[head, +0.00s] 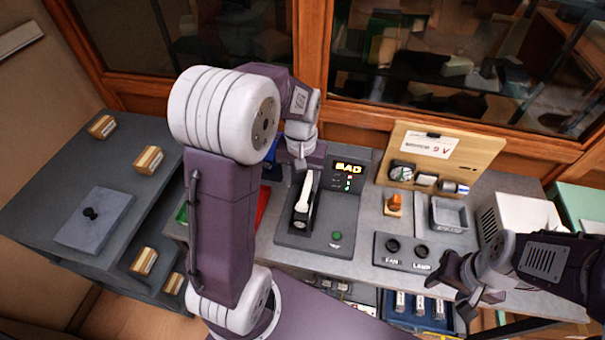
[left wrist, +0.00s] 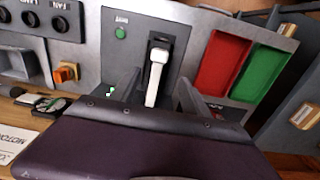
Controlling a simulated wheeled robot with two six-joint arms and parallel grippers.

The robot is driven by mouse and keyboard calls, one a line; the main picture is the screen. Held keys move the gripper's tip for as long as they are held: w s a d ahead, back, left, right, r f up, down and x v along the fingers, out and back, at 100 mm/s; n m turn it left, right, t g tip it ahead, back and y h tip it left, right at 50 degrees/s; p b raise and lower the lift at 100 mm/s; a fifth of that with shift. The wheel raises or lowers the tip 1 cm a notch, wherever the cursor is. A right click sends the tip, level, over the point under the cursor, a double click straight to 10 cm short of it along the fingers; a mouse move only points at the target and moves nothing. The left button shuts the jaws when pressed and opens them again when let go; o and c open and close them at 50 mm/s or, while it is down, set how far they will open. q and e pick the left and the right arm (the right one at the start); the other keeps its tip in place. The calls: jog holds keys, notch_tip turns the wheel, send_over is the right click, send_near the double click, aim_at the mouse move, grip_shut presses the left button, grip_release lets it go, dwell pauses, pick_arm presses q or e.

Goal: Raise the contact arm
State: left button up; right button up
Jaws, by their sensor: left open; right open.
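The contact arm (head: 304,193) is a white lever in a black slot on a dark grey panel (head: 342,243), below a lit sign reading BAD. In the left wrist view the contact arm (left wrist: 156,75) stands between the two fingers of my open left gripper (left wrist: 160,98), with a gap on each side; its lower end is hidden behind the gripper body. In the head view my left gripper (head: 301,160) is at the far end of the lever, its fingers partly hidden. My right gripper (head: 468,284) is open and empty at the right, above the bench front.
A fan and lamp button panel (head: 405,251), an orange knob (head: 394,204) and a grey tray (head: 449,215) stand right of the lever. Red (left wrist: 222,62) and green (left wrist: 262,72) bins lie beside it.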

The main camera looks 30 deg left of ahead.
aim_at(302, 204)
pick_arm(q)
jog(key=f, duration=0.5)
jog(key=s+f, duration=0.1)
jog(key=f, duration=0.1)
jog(key=shift+d+f, duration=0.15)
jog(key=shift+d, duration=0.1)
jog(key=shift+s+d+f, duration=0.1)
jog(key=shift+d+f, duration=0.15)
jog(key=shift+f, duration=0.25)
jog(key=shift+a, duration=0.15)
jog(key=shift+c, duration=0.9)
grip_shut()
pick_arm(e)
jog(key=shift+s+d+r, duration=0.2)
jog(key=shift+s+d, duration=0.1)
jog(key=shift+d, duration=0.25)
